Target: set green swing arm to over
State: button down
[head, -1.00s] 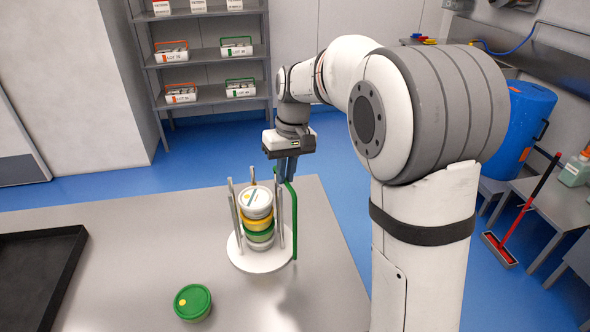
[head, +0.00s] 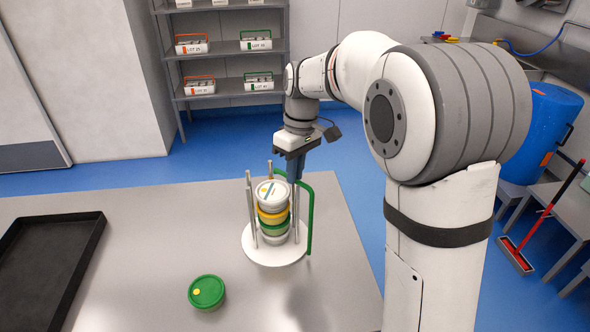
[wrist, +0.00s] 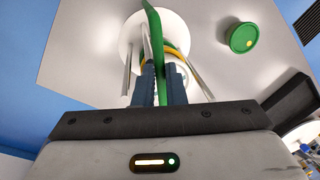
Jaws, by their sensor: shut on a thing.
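The green swing arm (head: 310,222) rises at the right edge of a round white carrier base (head: 262,257) and bends at its top toward the posts. My gripper (head: 295,182) is shut on the upper part of the green swing arm, above the right side of the carrier. In the wrist view the swing arm (wrist: 154,28) runs between my two dark fingers (wrist: 160,88). A stack of tubs (head: 273,212) with white, yellow and green lids stands upright between grey posts. My fingers hide part of the swing arm and a post.
A loose green-lidded tub (head: 207,291) sits on the grey table (head: 150,225) in front of the carrier. A black tray (head: 45,250) lies at the left. Shelves with handled carriers (head: 258,82) stand behind. A blue drum (head: 540,125) is at the right.

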jog(key=c, duration=1.5)
grip_release()
notch_tip(320, 180, up, 8)
jog(key=shift+w+d+b, duration=0.3)
jog(key=shift+w+d, duration=0.05)
jog(key=shift+d, duration=0.05)
jog(key=shift+f, duration=0.1)
